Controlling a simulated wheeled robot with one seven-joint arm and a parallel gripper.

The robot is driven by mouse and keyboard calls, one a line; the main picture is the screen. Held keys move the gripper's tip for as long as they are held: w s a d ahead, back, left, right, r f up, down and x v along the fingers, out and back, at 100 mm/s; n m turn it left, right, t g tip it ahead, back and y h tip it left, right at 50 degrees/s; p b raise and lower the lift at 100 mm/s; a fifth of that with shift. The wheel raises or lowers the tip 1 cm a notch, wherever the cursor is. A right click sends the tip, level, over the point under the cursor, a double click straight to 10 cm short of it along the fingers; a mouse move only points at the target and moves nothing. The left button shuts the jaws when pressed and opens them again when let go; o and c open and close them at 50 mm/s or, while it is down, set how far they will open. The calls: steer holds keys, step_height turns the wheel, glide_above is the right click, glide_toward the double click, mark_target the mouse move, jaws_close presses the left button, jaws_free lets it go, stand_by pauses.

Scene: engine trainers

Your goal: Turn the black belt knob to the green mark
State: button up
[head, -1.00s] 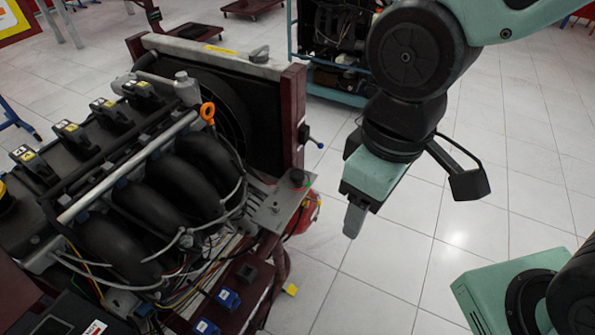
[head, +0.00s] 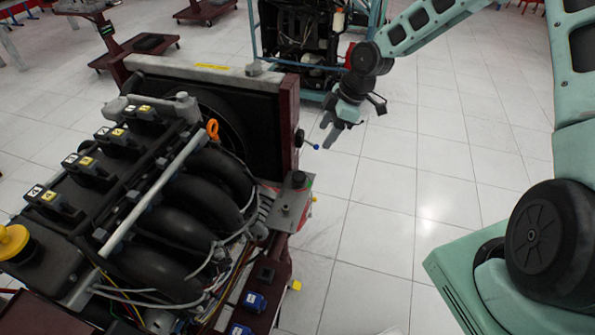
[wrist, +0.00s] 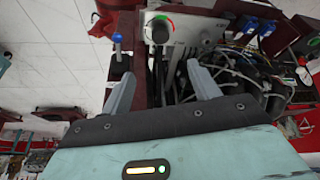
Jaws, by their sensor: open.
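The black belt knob (head: 298,179) sits on a grey metal plate (head: 286,207) at the right front corner of the engine stand. In the wrist view the knob (wrist: 160,32) is near the top, with a red and green arc around its upper side. Which way its pointer faces is too small to tell. My gripper (head: 333,128) is beyond the knob and to its right in the head view, apart from it. In the wrist view my gripper (wrist: 160,75) is open, its two fingers spread and empty, with the knob ahead between their lines.
A blue-tipped lever (head: 312,145) sticks out of the dark red radiator post, and shows left of the knob in the wrist view (wrist: 117,42). The engine (head: 165,205) with hoses and wires fills the left. Open tiled floor (head: 390,230) lies to the right.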

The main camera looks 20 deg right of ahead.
mark_target(300, 175)
steer(key=p+x, duration=0.1)
steer(key=x, duration=1.6)
steer(key=shift+f+p, duration=0.1)
steer(key=shift+p, duration=0.2)
steer(key=c, duration=1)
